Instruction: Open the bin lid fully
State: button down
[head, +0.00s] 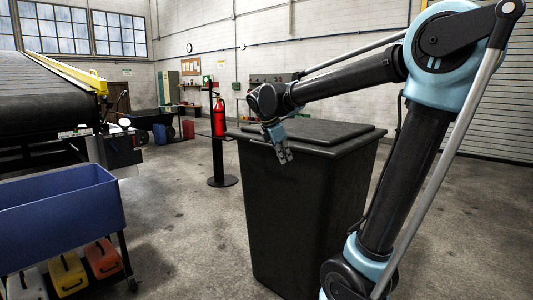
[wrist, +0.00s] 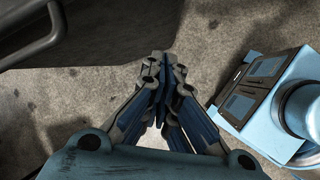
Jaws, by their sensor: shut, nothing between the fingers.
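The tall black bin (head: 300,215) stands in the middle of the head view. Its lid (head: 320,131) lies flat and closed on top. My gripper (head: 285,159) hangs pointing down in front of the bin's upper front wall, near the lid's front edge; I cannot tell if it touches. In the wrist view my gripper (wrist: 165,68) has its fingers together with nothing between them. A dark wall, which looks like the bin (wrist: 110,35), fills the upper left there, with a bar-like handle (wrist: 32,38) on it, apart from the fingers.
A blue tub cart (head: 60,215) with coloured cases below stands at the left front. A belt loader (head: 50,95) is behind it. A red fire extinguisher (head: 219,117) on a post stands behind the bin to the left. Concrete floor between the cart and bin is clear.

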jog(key=w+a+r+n+t, duration=0.1)
jog(key=w+a+r+n, duration=0.15)
jog(key=a, duration=0.35)
jog(key=w+a+r+n+t, duration=0.1)
jog(key=w+a+n, duration=0.25)
jog(key=a, duration=0.25)
jog(key=s+x, duration=0.1)
jog(key=x, duration=0.9)
jog(key=shift+h, duration=0.4)
jog(key=shift+w+d+r, duration=0.25)
jog(key=shift+r, duration=0.35)
jog(key=shift+w+d+r, duration=0.3)
jog(key=shift+r, duration=0.3)
jog(key=shift+w+d+r, duration=0.25)
jog(key=shift+r, duration=0.3)
jog(key=shift+r, duration=0.1)
